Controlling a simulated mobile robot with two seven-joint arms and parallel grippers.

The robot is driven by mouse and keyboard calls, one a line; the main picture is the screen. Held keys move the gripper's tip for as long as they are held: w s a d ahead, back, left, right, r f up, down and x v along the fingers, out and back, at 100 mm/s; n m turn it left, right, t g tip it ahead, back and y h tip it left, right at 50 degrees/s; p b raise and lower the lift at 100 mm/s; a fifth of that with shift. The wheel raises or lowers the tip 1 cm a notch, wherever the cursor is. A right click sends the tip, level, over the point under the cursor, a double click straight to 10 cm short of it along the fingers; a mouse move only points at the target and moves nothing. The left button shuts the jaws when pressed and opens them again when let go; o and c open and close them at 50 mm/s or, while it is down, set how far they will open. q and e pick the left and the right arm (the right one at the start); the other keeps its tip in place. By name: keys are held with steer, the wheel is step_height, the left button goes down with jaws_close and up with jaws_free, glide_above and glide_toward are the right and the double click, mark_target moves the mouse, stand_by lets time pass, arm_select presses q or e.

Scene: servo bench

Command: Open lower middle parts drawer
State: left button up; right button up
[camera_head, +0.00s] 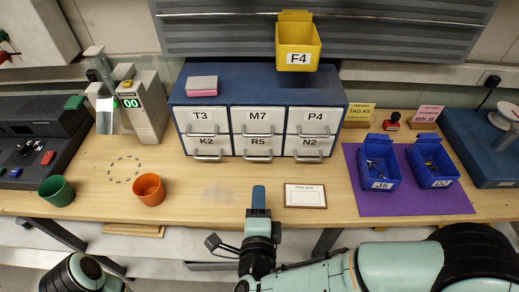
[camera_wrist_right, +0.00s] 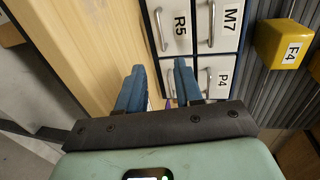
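The lower middle drawer, labelled R5 (camera_head: 260,144), is in the bottom row of a blue cabinet (camera_head: 250,84) with white drawer fronts. It looks shut. Its bar handle (camera_head: 258,155) is at the bottom of its front. The R5 drawer (camera_wrist_right: 181,27) also shows in the right wrist view, turned sideways. My right gripper (camera_head: 258,195) is in front of the bench edge, below R5 in the picture and apart from its handle. In the right wrist view its blue fingers (camera_wrist_right: 158,88) are apart, with nothing held between them. My left gripper is out of view.
A pick slip card (camera_head: 305,195) lies right of my right gripper. An orange cup (camera_head: 149,189) and a green cup (camera_head: 57,190) stand left. Blue bins (camera_head: 381,184) sit on a purple mat (camera_head: 415,204). The bench in front of R5 is largely clear.

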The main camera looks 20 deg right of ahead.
steer(key=p+x, duration=0.1)
steer(key=x, duration=1.2)
steer(key=shift+w+d+f+p, duration=0.1)
steer(key=shift+w+p, duration=0.25)
steer(key=shift+p, duration=0.05)
jaws_close()
stand_by(0.8)
